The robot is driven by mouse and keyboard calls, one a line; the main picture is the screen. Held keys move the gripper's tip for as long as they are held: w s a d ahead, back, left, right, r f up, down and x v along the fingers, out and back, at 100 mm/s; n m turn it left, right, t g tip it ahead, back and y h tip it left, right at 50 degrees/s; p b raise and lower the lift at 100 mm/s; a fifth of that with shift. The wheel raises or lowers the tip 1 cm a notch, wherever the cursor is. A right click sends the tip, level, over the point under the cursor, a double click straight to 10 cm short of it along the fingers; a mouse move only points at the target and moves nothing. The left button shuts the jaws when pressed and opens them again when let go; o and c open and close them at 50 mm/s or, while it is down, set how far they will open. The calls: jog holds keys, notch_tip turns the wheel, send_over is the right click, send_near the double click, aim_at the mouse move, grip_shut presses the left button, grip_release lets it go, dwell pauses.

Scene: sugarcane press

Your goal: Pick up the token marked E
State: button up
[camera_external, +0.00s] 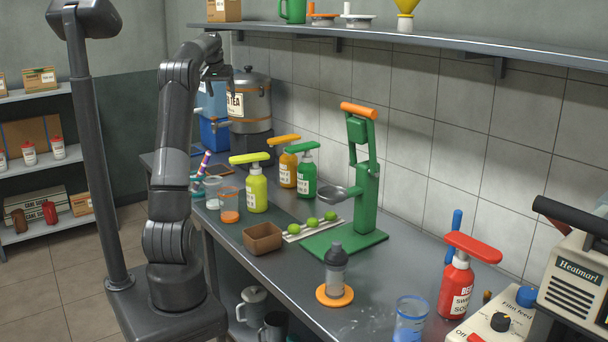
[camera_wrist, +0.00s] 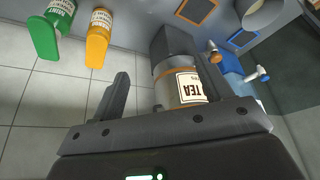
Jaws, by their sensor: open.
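I cannot make out a token marked E in either view. My gripper (camera_external: 217,80) is raised high above the back left of the counter, in front of the silver tea urn (camera_external: 249,100). In the wrist view my gripper (camera_wrist: 172,95) has its two dark fingers spread apart, with nothing held between them. The tea urn (camera_wrist: 182,88), with its upside-down TEA label, shows beyond the fingers.
The counter (camera_external: 290,275) holds a green press (camera_external: 368,190), limes on a strip (camera_external: 313,222), a brown box (camera_external: 263,238), a yellow-green bottle (camera_external: 257,190), a red bottle (camera_external: 456,285) and a shaker (camera_external: 336,268). A wall shelf (camera_external: 420,42) runs above. Blue containers (camera_external: 213,115) stand beside the urn.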

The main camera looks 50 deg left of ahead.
jog(key=s+a+f+n, duration=0.1)
jog(key=s+a+f, duration=0.35)
jog(key=a, duration=0.35)
jog(key=s+a+f+n, duration=0.1)
jog(key=s+a+f, duration=0.3)
jog(key=a, duration=0.5)
jog(key=shift+g, duration=0.4)
jog(key=f, duration=2.5)
jog(key=shift+w+a+f, duration=0.15)
jog(key=shift+a+f, duration=0.2)
jog(key=shift+f, duration=0.05)
jog(key=shift+x, duration=2.95)
jog(key=shift+d, duration=0.15)
jog(key=c, duration=1.1)
